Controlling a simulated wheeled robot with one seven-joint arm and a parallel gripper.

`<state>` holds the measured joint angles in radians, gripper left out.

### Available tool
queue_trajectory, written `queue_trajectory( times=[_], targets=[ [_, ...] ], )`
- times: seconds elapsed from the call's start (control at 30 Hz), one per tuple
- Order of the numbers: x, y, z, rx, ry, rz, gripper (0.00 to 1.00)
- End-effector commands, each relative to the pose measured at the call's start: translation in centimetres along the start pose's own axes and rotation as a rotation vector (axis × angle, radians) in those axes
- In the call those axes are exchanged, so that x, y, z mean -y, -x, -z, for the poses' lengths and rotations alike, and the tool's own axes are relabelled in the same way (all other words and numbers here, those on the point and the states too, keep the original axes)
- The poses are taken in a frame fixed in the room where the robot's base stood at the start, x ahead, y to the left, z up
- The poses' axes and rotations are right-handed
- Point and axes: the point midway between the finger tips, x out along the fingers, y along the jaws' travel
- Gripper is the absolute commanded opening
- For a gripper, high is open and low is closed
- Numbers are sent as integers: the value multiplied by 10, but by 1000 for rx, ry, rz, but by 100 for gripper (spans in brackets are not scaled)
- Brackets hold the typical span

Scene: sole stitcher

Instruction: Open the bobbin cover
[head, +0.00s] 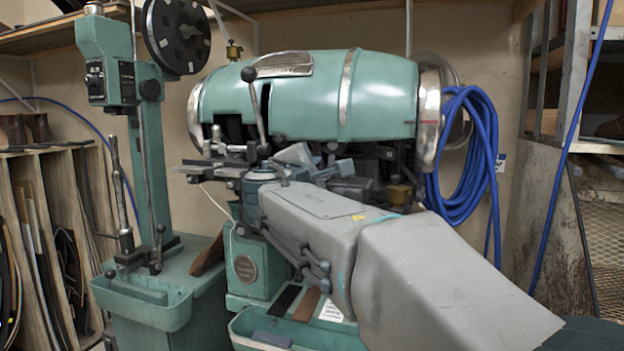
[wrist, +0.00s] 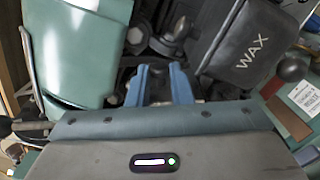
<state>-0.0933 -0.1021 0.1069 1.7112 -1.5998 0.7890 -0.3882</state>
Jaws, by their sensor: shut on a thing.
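The teal sole stitcher (head: 310,95) stands against the wall, with its barrel-shaped housing on top. My gripper (wrist: 160,76) shows in the wrist view as two blue fingers among the dark metal parts of the machine. The fingers are shut on a small dark part of the machine between them. I cannot tell whether this part belongs to the bobbin cover, and I cannot clearly pick out the cover. In the head view my grey arm reaches in under the housing and hides most of the gripper and the parts around it.
A black box marked WAX (wrist: 252,50) is close to the right of my fingers, and a teal housing (wrist: 78,45) is to the left. A blue hose (head: 470,160) hangs beside the machine. Wooden racks (head: 50,220) stand at left.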

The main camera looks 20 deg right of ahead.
Motion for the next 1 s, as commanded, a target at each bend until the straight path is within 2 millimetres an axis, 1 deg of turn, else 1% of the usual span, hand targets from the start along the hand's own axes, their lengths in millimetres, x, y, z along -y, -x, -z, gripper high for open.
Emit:
queue_trajectory(
  times=[0.43,0.47,0.5,0.53,1.0],
  targets=[
    [1,0,0,0,-9,2,0],
    [1,0,0,0,-9,2,25],
    [1,0,0,0,-9,2,36],
    [1,0,0,0,-9,2,41],
    [4,-1,0,1,-5,8,41]
  ],
)
